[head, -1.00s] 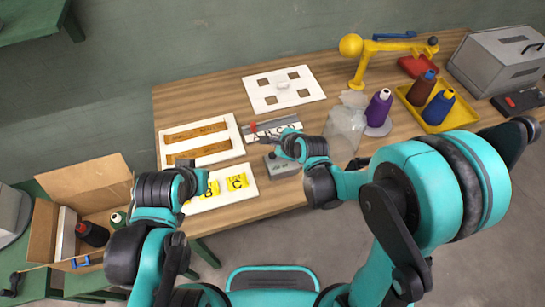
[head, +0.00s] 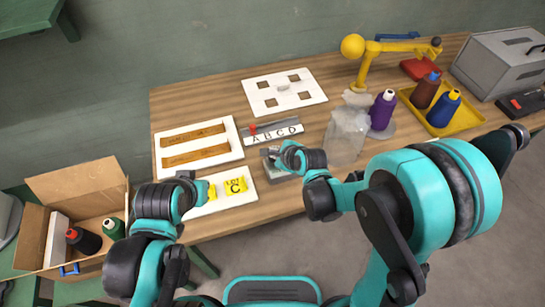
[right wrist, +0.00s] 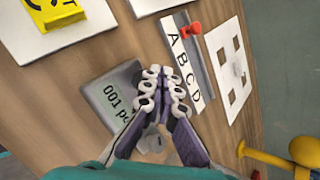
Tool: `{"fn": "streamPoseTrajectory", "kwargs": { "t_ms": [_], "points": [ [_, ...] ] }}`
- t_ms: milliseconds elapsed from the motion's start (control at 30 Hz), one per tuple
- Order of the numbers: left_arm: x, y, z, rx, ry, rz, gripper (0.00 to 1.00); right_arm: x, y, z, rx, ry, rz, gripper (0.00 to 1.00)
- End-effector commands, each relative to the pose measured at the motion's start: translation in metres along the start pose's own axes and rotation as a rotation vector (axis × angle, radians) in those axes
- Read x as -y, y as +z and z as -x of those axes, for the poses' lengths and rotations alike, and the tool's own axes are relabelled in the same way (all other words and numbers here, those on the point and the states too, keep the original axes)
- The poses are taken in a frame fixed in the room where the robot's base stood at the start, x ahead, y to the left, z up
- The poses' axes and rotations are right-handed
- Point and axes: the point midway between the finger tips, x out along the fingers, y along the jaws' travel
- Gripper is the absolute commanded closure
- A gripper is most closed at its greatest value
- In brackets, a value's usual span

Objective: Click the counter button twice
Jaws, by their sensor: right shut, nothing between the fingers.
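The counter is a small grey box (head: 284,177) near the table's front edge in the head view.
A strip marked A B C D (head: 274,135) lies just behind the counter. A white board with yellow tags (head: 246,199) lies left of it. An open cardboard box (head: 64,201) is far left.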

Motion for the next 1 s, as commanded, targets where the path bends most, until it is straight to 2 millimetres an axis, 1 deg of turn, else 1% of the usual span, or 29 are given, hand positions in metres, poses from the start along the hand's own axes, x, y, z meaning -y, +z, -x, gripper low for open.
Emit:
{"fn": "streamPoseTrajectory", "kwargs": {
  "t_ms": [800,1000],
  "points": [
    [0.0000,0.0002,-0.0002,0.000,0.000,0.000,1.00,-0.0001,-0.0001,-0.0001,0.000,0.000,0.000,1.00],
    [0.0000,0.0037,-0.0052,0.000,0.000,0.000,1.00,-0.0029,-0.0029,-0.0039,0.000,0.000,0.000,1.00]
  ]
}}
